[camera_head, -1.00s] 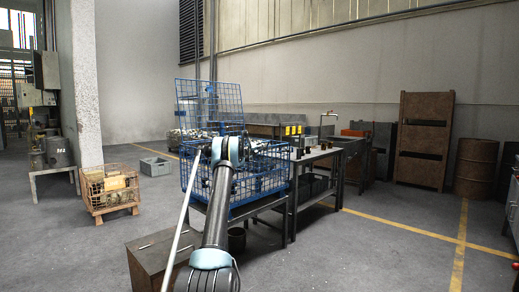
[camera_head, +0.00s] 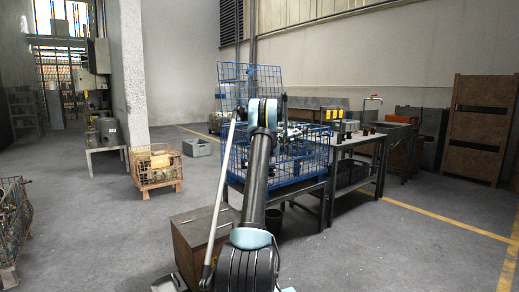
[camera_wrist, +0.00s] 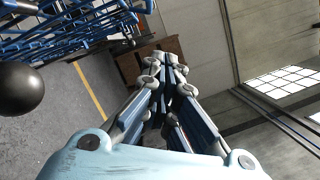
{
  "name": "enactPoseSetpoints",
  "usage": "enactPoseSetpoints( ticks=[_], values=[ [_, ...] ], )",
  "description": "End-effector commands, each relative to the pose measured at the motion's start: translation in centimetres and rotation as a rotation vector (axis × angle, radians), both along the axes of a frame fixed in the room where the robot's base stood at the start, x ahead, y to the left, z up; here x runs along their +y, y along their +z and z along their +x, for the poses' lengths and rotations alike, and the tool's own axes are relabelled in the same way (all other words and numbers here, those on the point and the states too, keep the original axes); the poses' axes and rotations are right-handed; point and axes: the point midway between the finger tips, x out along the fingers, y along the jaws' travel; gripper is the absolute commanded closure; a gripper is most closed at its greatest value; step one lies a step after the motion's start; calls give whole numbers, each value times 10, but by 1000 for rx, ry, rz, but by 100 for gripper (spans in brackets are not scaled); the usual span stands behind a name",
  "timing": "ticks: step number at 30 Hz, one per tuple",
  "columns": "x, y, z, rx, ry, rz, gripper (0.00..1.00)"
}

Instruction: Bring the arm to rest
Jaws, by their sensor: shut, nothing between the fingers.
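My arm (camera_head: 259,185) reaches forward and up in the head view, its upper joint in front of the blue wire crate (camera_head: 232,165). My gripper shows in the wrist view (camera_wrist: 168,66), with its fingers together and nothing between them. In the head view, the gripper is mostly hidden behind the arm joint, and I cannot make out its fingers. In the wrist view, blue wire mesh lies at the upper left, apart from the fingers.
A dark metal table (camera_head: 352,142) stands right of the crate. A brown box (camera_head: 190,235) stands close on the arm's left. A wire basket on a pallet (camera_head: 155,182) and another basket (camera_head: 10,250) stand left. Floor between them is clear.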

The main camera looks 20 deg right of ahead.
Motion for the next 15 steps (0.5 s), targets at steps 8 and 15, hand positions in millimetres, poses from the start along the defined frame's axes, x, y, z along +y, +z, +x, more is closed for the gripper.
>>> enactPoseSetpoints(
  ticks=[8, 15],
  values=[
    [13, 10, -7, -56, 3, 46, 100],
    [62, 40, -41, -303, -3, 255, 100]
  ],
)
